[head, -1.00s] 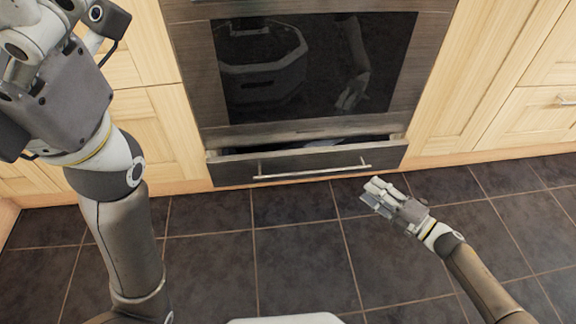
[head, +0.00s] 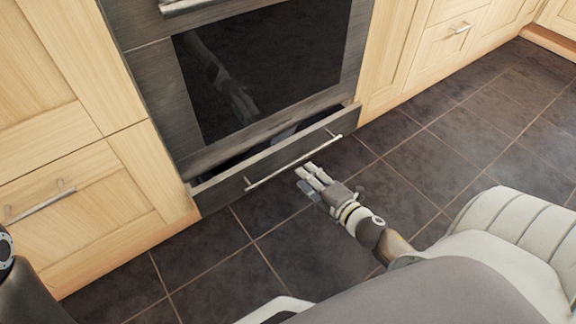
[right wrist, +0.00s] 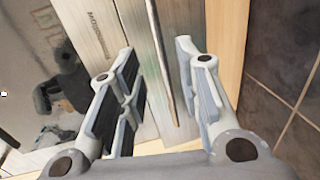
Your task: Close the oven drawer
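The oven drawer (head: 222,190) is the dark panel at the bottom of the oven. It stands partly pulled out, with a dark gap and something pale inside behind its front. Its long metal bar handle (head: 275,172) runs along the front. My right gripper (head: 309,176) is low over the floor, just in front of the handle's right half. In the right wrist view the fingers (right wrist: 155,65) are spread apart and empty, with the handle (right wrist: 160,70) seen between them. Contact with it cannot be told. My left gripper is outside both current views.
The oven door (head: 262,70) above is shut and reflects my arm. Wooden cabinets (head: 75,150) with bar handles flank the oven. The dark tiled floor (head: 440,140) to the right is clear.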

